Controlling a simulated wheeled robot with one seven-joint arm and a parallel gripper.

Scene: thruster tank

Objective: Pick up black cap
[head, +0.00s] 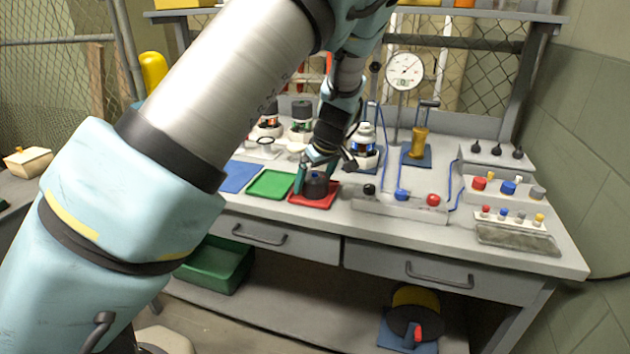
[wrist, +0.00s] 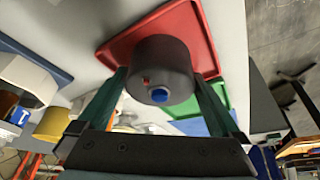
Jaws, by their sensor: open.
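A black cap (head: 318,186) with a small blue knob on top rests on a red tray (head: 326,202) on the workbench. In the wrist view the dark grey cap (wrist: 165,62) shows the blue knob and a small red mark, with the red tray (wrist: 203,38) behind it. My gripper (head: 316,178) is at the cap. In the wrist view its two teal fingers (wrist: 160,80) are apart, one on each side of the cap. I cannot tell whether they touch it. The cap's far side is hidden.
Green (head: 270,185) and blue (head: 239,177) trays lie left of the red tray. White-topped (head: 364,133) and black-topped containers stand behind. A panel with black, blue and red knobs (head: 400,203) is at the right, below a dial gauge (head: 404,70).

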